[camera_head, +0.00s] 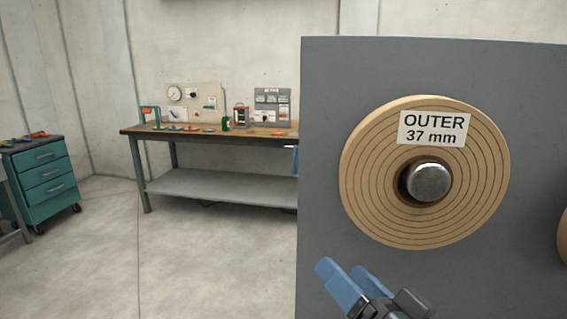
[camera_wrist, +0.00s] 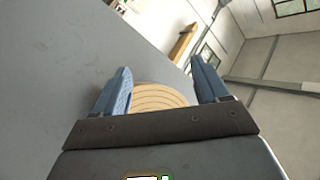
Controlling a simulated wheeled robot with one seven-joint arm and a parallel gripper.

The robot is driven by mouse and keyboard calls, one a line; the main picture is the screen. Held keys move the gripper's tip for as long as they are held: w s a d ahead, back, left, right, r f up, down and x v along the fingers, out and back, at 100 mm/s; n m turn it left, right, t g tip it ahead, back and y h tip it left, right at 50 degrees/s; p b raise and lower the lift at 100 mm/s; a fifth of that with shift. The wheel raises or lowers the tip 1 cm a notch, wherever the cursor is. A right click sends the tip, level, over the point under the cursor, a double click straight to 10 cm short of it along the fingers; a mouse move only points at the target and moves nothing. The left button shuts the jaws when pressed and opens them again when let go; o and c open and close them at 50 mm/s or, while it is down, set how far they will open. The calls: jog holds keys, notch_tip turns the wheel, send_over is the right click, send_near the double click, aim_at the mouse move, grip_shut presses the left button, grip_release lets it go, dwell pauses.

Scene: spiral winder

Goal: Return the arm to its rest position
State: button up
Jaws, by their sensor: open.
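My gripper (camera_head: 352,282) is at the bottom of the head view, in front of the grey panel and below the wooden disc. Its two blue fingers are apart with nothing between them. In the wrist view my gripper (camera_wrist: 162,88) also shows open, with part of a ringed wooden disc (camera_wrist: 160,97) beyond the fingers. The rest of my arm is mostly out of view in the head view.
A large grey panel (camera_head: 325,180) fills the right side. On it is a ringed wooden disc (camera_head: 375,205) labelled "OUTER 37 mm", with a metal hub (camera_head: 429,182). A workbench (camera_head: 215,185) and a teal drawer cabinet (camera_head: 45,175) stand behind. The left floor (camera_head: 190,260) is clear.

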jog(key=s+d+f+m+h, duration=0.2)
jog(key=s+d+f+h, duration=0.15)
jog(key=s+f, duration=0.35)
jog(key=s+d+f+m+h, duration=0.1)
jog(key=s+d+f+h, duration=0.3)
jog(key=s, duration=0.5)
jog(key=s+d+n+g, duration=0.1)
jog(key=s+d+n, duration=0.1)
jog(key=s, duration=0.7)
jog(key=s+d+n+h, duration=0.1)
jog(key=s+d+n, duration=0.1)
jog(key=s, duration=0.8)
jog(key=shift+s+d+f+g, duration=0.2)
jog(key=shift+d+f+g, duration=0.2)
jog(key=shift+d, duration=0.05)
jog(key=shift+c, duration=0.2)
